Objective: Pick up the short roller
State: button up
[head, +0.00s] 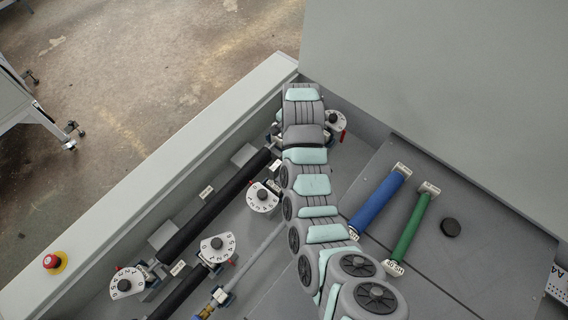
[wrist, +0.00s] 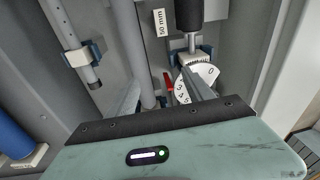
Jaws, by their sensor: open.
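A blue roller (head: 378,202) and a green roller (head: 411,228) lie side by side on the grey panel right of my arm. Two black rollers (head: 213,211) (head: 182,292) lie in the trough on the left. I cannot tell which one is the short roller. My gripper (wrist: 195,72) is open, over the far corner of the trough, by the end of a black roller (wrist: 188,14) and a numbered dial (wrist: 207,76). In the head view the arm hides its fingers. Nothing shows held. The blue roller's end shows at the left of the wrist view (wrist: 12,140).
Several white numbered dials (head: 263,197) and blue clamps stand along the trough. A thin grey rod (head: 252,257) lies beside the black rollers. A tall grey wall (head: 440,80) rises behind.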

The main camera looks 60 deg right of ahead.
jog(key=s, duration=0.2)
jog(key=s+a+r+g+y, duration=0.1)
jog(key=shift+a+m, duration=0.1)
jog(key=shift+m, duration=0.3)
notch_tip(320, 180, down, 5)
jog(key=shift+s+f+p, duration=0.1)
jog(key=shift+f+p, duration=0.05)
jog(key=shift+p, duration=0.55)
jog(key=shift+s+f+p, duration=0.15)
jog(key=shift+f+p, duration=0.55)
jog(key=shift+f, duration=1.95)
jog(key=shift+c, duration=0.3)
grip_shut()
